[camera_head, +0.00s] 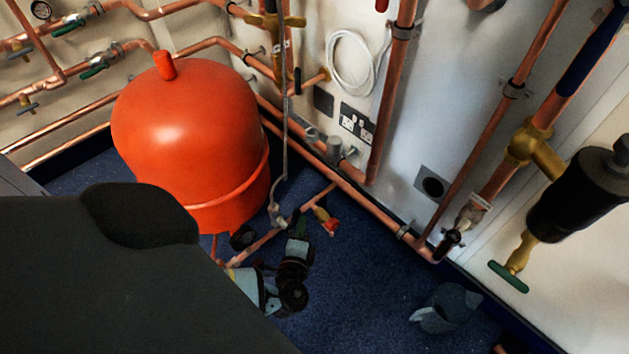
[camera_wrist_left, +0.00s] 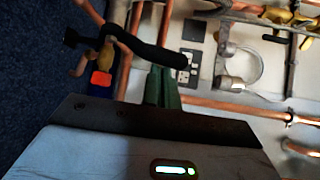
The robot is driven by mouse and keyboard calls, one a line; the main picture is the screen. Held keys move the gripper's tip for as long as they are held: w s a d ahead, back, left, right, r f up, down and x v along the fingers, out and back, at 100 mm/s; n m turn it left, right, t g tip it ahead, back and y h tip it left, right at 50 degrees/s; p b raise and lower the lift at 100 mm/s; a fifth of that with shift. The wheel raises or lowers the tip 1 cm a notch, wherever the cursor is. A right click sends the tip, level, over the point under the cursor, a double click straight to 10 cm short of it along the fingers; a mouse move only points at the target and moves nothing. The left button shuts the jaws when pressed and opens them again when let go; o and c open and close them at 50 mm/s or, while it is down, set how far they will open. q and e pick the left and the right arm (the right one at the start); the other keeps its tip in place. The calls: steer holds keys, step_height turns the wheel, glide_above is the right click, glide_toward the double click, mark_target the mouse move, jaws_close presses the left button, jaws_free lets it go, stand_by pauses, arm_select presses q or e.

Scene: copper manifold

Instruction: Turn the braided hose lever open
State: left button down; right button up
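A thin grey braided hose (camera_head: 285,130) hangs down the wall at the centre of the head view and ends at small fittings near the floor. A brass valve with a red part (camera_head: 328,220) sits beside its lower end. In the left wrist view, a black wavy lever (camera_wrist_left: 135,48) runs across above a red cap (camera_wrist_left: 100,78). My left gripper (camera_head: 299,232) is low near these fittings. Its green fingers (camera_wrist_left: 164,72) are close together, with the lever's right end at their tips. Whether they touch it is unclear.
A large red vessel (camera_head: 190,140) stands left of the hose. Copper pipes (camera_head: 340,180) run along the wall base, and sockets (camera_head: 357,123) are above them. A grey-blue object (camera_head: 445,307), hard to identify, is at lower right. Blue floor (camera_head: 365,270) is bare between.

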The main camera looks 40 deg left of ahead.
arm_select(q)
steer(key=shift+s+a+b, duration=0.35)
steer(key=shift+s, duration=0.2)
arm_select(e)
steer(key=shift+s+f, duration=0.45)
steer(key=shift+s, duration=0.05)
arm_select(q)
steer(key=shift+s, duration=0.15)
arm_select(e)
steer(key=shift+f, duration=0.1)
steer(key=shift+w, duration=0.45)
